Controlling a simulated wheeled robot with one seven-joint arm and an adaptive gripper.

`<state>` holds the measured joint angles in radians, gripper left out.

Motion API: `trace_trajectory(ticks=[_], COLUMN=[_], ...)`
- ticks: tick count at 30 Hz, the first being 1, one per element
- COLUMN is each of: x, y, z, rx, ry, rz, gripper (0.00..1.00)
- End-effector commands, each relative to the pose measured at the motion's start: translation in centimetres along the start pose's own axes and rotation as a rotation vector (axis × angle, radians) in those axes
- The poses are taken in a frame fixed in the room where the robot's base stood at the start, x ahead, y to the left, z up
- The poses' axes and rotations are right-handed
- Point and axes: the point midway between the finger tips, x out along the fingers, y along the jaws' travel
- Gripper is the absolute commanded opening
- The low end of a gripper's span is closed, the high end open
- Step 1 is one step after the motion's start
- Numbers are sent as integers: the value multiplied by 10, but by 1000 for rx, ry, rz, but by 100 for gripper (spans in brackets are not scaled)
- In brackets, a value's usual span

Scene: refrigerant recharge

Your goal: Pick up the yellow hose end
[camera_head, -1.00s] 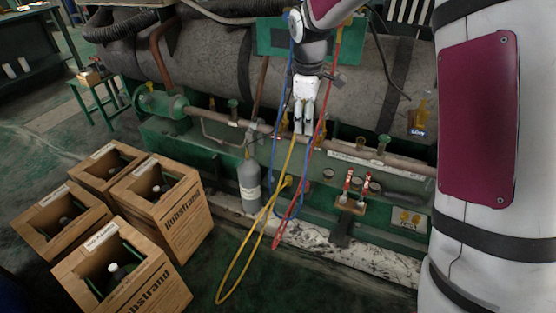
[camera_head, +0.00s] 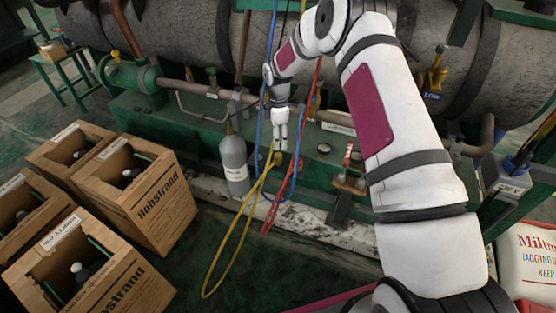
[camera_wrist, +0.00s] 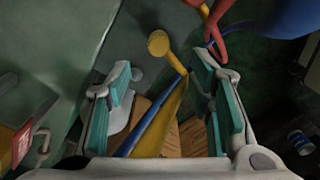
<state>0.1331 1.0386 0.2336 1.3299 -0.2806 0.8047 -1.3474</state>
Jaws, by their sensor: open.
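The yellow hose (camera_head: 237,232) hangs in a loop in front of the green machine frame. Its round yellow end (camera_head: 277,158) is just below my gripper (camera_head: 281,146). In the wrist view the yellow end (camera_wrist: 158,43) shows ahead of the open fingers, between their lines. My gripper (camera_wrist: 161,82) is open with teal pads. A yellow length and a blue length cross the space between the fingers in the picture; I cannot tell whether they touch the pads.
The red hose (camera_head: 282,199) and blue hose (camera_head: 258,130) hang close beside the yellow one. A grey cylinder (camera_head: 234,163) stands left of them. Several wooden crates (camera_head: 146,199) stand on the left floor. A valve block (camera_head: 348,183) is to the right.

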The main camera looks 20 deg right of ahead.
Motion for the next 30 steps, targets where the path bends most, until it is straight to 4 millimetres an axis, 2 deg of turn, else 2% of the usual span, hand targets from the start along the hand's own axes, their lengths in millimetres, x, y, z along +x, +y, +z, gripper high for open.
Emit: trace_trajectory(ticks=[1, 4, 13, 21, 30], x=[14, 32, 53, 90, 94], y=[-1, 0, 0, 2, 2], z=[0, 0, 0, 2, 2], rx=[0, 0, 0, 0, 0], ry=[-1, 0, 0, 0, 0], rz=[-3, -2, -1, -1, 0], gripper=[48, 48, 48, 48, 46])
